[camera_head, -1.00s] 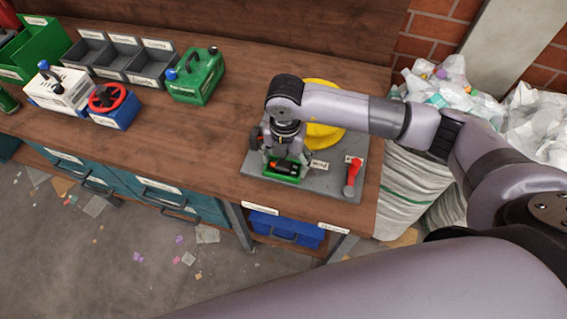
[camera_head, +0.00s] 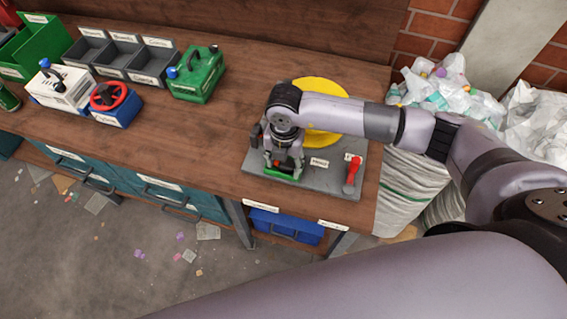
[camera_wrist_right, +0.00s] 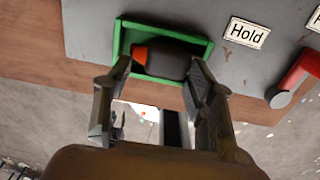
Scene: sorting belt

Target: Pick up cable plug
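The cable plug (camera_wrist_right: 165,62) is a dark grey body with an orange-red end, lying in a small green-rimmed tray (camera_wrist_right: 165,27). In the head view the tray (camera_head: 282,178) shows only as a green edge under my right gripper, which mostly hides the plug. My right gripper (camera_head: 282,165) points down at the tray. In the right wrist view its fingers (camera_wrist_right: 160,75) are spread, one near each end of the plug. I cannot tell whether they touch it. My left gripper is not in view.
The tray sits on a grey board (camera_head: 325,178) with a "Hold" label (camera_wrist_right: 246,33) and a red lever (camera_head: 352,172). A yellow disc (camera_head: 318,138) is behind my arm. A green canister (camera_head: 197,75) and grey bins (camera_head: 120,58) stand left. Open wood lies between.

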